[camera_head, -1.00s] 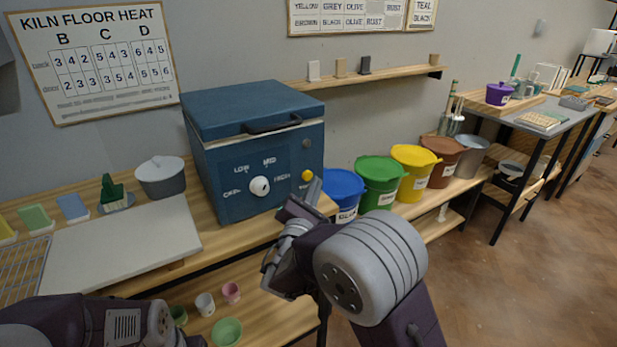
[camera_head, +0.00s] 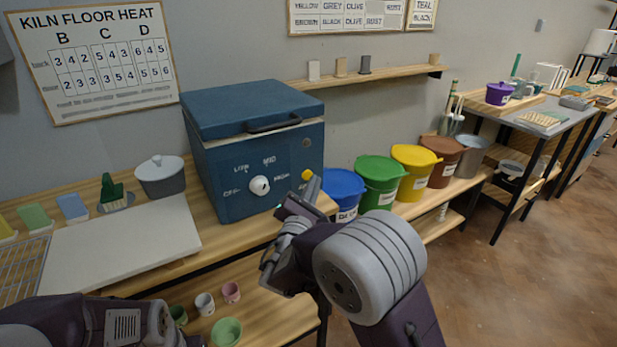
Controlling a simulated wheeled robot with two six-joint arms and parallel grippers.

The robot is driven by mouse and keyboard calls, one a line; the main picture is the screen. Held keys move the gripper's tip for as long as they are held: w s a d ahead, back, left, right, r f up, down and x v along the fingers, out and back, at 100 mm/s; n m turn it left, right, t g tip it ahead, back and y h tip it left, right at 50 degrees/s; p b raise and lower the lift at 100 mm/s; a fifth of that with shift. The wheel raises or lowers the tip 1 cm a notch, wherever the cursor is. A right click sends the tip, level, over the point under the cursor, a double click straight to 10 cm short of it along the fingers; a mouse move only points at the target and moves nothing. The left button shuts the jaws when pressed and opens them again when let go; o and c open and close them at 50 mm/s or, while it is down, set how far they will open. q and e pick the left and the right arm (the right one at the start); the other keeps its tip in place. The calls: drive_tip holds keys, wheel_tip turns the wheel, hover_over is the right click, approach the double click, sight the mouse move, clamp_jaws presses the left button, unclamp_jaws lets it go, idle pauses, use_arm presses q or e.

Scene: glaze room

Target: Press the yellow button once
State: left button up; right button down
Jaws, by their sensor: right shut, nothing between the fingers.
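The yellow button (camera_head: 307,175) is a small round knob low on the right of the blue kiln's front (camera_head: 238,185). A white dial (camera_head: 259,185) with heat labels around it sits to its left. My right gripper (camera_head: 310,190) is shut and empty, its tips just below and in front of the button in the picture. I cannot tell whether the tips touch the kiln front. My left arm shows at the bottom left; its gripper is out of view.
Buckets with blue (camera_head: 343,184), green (camera_head: 380,168), yellow (camera_head: 416,156) and brown (camera_head: 443,146) lids stand right of the kiln. A white board (camera_head: 120,245) and a grey lidded pot (camera_head: 161,177) are on the left. Small cups (camera_head: 205,304) stand on the lower shelf.

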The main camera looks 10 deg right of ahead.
drive_tip(key=shift+w, duration=0.15)
drive_tip(key=shift+w+a, duration=0.2)
drive_tip(key=shift+w, duration=0.2)
idle(0.7)
drive_tip(key=shift+s, duration=0.15)
drive_tip(key=shift+s+d+f+b, duration=0.1)
drive_tip(key=shift+s+d+b, duration=0.1)
drive_tip(key=shift+s+b, duration=0.3)
drive_tip(key=shift+s+d, duration=0.1)
drive_tip(key=shift+s, duration=0.05)
drive_tip(key=s, duration=0.1)
drive_tip(key=s+d+b, duration=0.1)
drive_tip(key=s, duration=0.2)
drive_tip(key=shift+s+d+b, duration=0.35)
drive_tip(key=shift+b, duration=0.05)
idle(0.4)
